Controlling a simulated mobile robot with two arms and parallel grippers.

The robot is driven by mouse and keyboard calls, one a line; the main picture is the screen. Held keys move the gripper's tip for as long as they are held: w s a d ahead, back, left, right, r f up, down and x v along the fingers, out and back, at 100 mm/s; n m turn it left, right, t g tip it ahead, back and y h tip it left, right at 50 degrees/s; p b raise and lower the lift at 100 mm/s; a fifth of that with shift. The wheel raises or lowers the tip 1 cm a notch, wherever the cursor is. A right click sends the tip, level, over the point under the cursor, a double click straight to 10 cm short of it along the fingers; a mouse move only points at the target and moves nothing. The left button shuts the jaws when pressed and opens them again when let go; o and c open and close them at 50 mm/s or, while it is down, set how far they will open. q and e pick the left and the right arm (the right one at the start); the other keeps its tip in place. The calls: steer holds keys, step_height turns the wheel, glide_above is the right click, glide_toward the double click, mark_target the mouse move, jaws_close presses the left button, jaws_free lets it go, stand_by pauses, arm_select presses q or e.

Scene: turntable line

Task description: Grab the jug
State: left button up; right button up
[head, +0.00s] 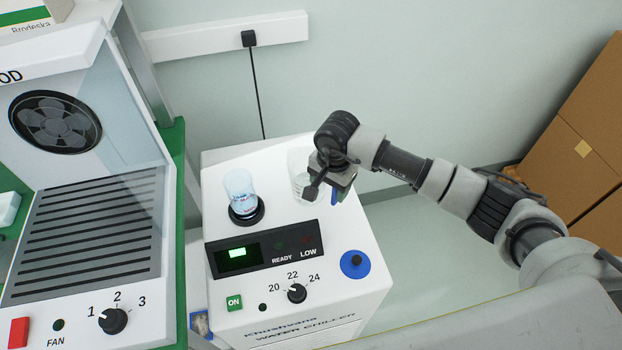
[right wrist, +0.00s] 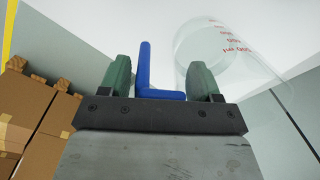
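The jug (head: 299,172) is a clear vessel at the back right of the white water chiller's top, partly hidden by my right gripper (head: 331,184). In the right wrist view the jug (right wrist: 228,50) shows red graduation marks. An upright blue L-shaped piece, seemingly its handle (right wrist: 143,68), stands between the green fingers of my right gripper (right wrist: 160,82). The fingers are open, with gaps visible on both sides of the blue upright. The right finger overlaps the jug's clear wall in the picture; I cannot tell whether they touch. My left gripper is out of view.
The water chiller (head: 225,285) also bears a clear beaker (head: 240,185) on a black round seat and a blue disc with a black knob (head: 354,264). A fume hood (head: 90,215) stands at left. Brown cartons (head: 575,150) are at far right. A wall lies behind.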

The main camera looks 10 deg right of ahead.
steer(key=c, duration=0.9)
steer(key=shift+r, duration=0.2)
